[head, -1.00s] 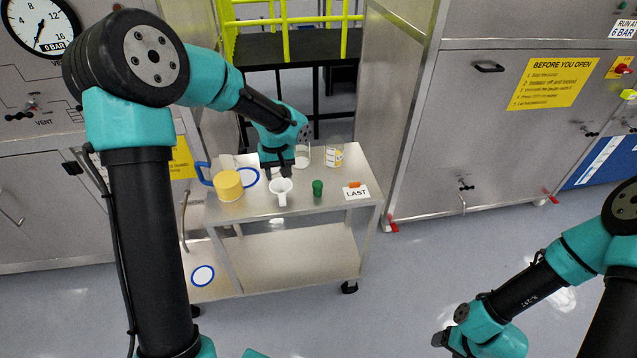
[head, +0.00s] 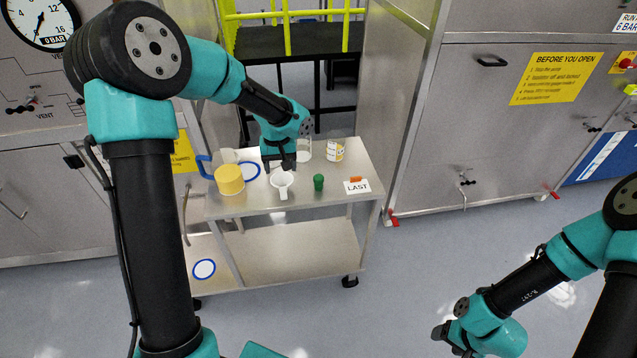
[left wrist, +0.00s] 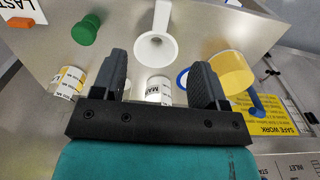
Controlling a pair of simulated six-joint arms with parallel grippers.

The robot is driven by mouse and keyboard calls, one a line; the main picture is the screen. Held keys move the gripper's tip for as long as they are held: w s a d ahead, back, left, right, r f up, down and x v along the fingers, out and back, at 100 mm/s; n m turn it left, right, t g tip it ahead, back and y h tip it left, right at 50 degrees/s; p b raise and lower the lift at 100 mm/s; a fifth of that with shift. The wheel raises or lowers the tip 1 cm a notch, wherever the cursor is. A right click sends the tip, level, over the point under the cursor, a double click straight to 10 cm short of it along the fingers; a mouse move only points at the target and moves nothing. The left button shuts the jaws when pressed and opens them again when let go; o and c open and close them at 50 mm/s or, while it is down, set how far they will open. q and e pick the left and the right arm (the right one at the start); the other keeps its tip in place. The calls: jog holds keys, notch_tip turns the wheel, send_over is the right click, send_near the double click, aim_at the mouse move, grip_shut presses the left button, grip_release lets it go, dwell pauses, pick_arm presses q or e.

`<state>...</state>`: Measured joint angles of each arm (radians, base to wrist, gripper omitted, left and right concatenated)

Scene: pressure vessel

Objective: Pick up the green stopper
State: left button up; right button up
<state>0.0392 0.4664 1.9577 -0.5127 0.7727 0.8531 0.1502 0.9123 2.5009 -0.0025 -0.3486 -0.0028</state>
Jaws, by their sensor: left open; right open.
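The green stopper (head: 319,182) stands on the top shelf of a steel cart, between a white funnel and a LAST card. It also shows at the upper left of the left wrist view (left wrist: 86,30), outside the jaws. My left gripper (head: 282,166) is open and empty above the cart, behind the funnel and to the left of the stopper. In the left wrist view its two fingers (left wrist: 160,72) are spread apart. My right gripper (head: 440,338) is at the lower right of the head view, open and far from the cart.
The white funnel (head: 283,180) is close to my left gripper. An orange piece (left wrist: 21,23) lies by the card. The lower shelf is mostly bare.

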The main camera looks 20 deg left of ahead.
pick_arm(q)
jog(key=w+m, duration=0.1)
jog(key=m, duration=0.1)
notch_tip(320, 180, up, 4)
jog(key=m, duration=1.8)
send_over(319, 178)
notch_tip(319, 178, down, 12)
jog(key=shift+f, duration=0.1)
